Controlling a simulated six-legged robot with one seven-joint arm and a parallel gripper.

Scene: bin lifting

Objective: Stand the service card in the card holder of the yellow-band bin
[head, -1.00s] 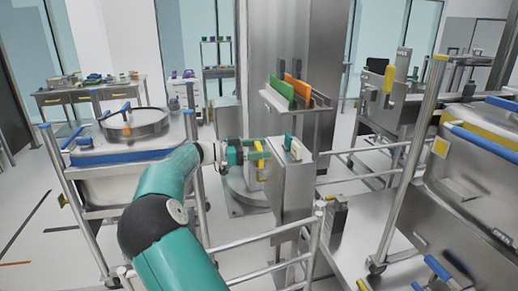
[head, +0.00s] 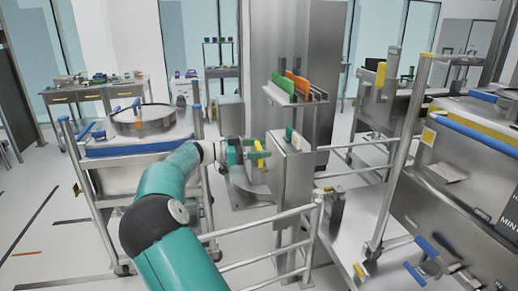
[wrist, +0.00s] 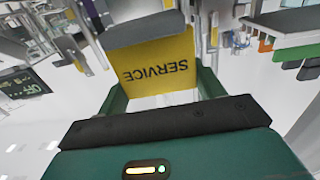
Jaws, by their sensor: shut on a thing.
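My gripper (head: 258,155) is shut on the yellow service card (head: 263,167), in front of the left side of a steel box. In the wrist view the card (wrist: 160,65) sits between the green fingers, with SERVICE reading upside down. Its far edge meets a grey piece, and I cannot tell whether that is part of the card. The yellow-band bin (head: 408,185) stands at the right, with a yellow band (head: 470,124) below its lid. A small yellow square (head: 429,136) shows at its near left corner. I cannot tell whether that is the card holder.
The steel box (head: 293,180) holds upright cards, with a rack (head: 292,98) of green and orange ones above. Metal rails (head: 270,222) cross in front. A blue-band bin (head: 125,170) stands at the left. Open floor (head: 50,215) lies at the lower left.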

